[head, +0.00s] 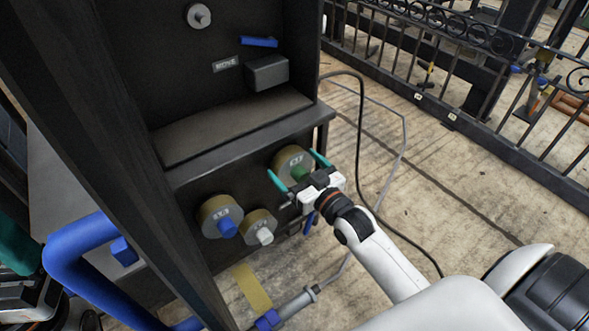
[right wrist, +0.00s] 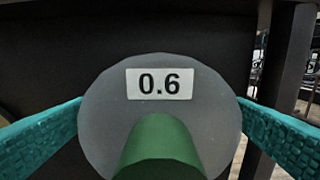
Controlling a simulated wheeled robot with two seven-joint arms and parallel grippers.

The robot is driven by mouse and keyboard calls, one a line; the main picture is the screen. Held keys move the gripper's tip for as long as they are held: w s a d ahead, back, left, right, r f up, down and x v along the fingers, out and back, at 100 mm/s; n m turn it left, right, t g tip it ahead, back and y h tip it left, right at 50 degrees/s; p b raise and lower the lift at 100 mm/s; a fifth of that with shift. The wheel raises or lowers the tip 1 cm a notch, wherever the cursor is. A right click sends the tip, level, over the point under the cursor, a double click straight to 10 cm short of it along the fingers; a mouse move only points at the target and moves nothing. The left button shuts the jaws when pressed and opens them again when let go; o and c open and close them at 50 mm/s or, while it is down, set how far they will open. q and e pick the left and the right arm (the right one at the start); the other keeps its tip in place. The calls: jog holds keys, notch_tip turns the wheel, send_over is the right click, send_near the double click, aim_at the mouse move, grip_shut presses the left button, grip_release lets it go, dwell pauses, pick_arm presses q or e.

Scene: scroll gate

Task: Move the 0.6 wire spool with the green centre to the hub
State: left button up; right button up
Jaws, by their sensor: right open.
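The 0.6 wire spool with the green centre (head: 291,157) sits on the lower right front of the dark cabinet. In the right wrist view its grey face, 0.6 label and green centre (right wrist: 160,150) fill the middle. My right gripper (head: 295,166) is open, with one teal finger on each side of the spool. I cannot tell if the fingers touch it. A round grey fitting with a peg (head: 198,16) is on the upper panel; I cannot tell if it is the hub. A teal and white part at the lower left edge seems to be my left gripper, mostly cut off.
A spool with a blue centre (head: 220,216) and one with a pale centre (head: 259,227) sit left of the 0.6 spool. A ledge (head: 235,125) and a dark box (head: 267,73) jut out above. A black cable (head: 361,130) hangs at the right. An iron fence stands behind.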

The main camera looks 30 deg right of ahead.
jog(key=shift+w+a, duration=0.1)
jog(key=shift+w, duration=0.45)
jog(key=c, duration=1.4)
jog(key=o, duration=1)
jog(key=shift+c, duration=0.2)
jog(key=c, duration=0.6)
jog(key=shift+r, duration=0.2)
jog(key=shift+c, duration=0.7)
jog(key=shift+s, duration=0.2)
